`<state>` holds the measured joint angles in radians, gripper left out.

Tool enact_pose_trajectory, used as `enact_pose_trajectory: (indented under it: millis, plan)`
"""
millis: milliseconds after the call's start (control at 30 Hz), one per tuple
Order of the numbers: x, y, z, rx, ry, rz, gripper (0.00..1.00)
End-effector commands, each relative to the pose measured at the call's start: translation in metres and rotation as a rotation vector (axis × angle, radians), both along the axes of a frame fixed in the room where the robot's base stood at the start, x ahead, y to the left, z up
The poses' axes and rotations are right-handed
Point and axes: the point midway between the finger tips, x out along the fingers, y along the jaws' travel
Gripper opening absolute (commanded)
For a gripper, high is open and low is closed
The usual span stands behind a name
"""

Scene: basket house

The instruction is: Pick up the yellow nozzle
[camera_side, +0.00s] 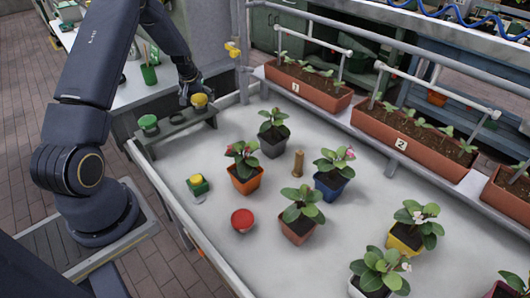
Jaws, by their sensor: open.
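A yellow round-topped piece (199,100), which looks like the yellow nozzle, sits at the right end of a small dark rack (178,126). A green one (148,122) sits at the rack's left end. My gripper (188,98) is at the rack's right end, pointing down, right beside the yellow piece. It is open. The gripper is small and dark here, so I cannot tell whether its fingers are around the yellow piece or touching it.
A green block with a yellow top (196,184) and a red round dish (242,220) stand on the white table (195,235). A brass cylinder (298,163) stands among several potted plants. Planter boxes (308,86) line the far edge. A yellow fitting (233,50) is behind the gripper.

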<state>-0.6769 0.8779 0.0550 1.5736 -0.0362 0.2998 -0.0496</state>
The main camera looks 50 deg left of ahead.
Motion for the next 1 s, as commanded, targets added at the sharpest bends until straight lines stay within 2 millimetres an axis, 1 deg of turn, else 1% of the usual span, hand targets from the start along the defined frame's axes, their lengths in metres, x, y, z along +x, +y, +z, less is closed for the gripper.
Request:
enact_pose_trajectory:
  millis: [67,267,900,1000]
  plan:
    - [0.0012,0.0011,-0.0042,0.000,0.000,0.000,0.93]
    - [0.0014,0.0012,-0.0042,0.001,-0.001,0.000,0.93]
    - [0.0014,0.0011,-0.0039,0.001,-0.001,0.000,0.28]
    - [0.0014,0.0011,-0.0038,0.001,-0.001,0.000,0.28]
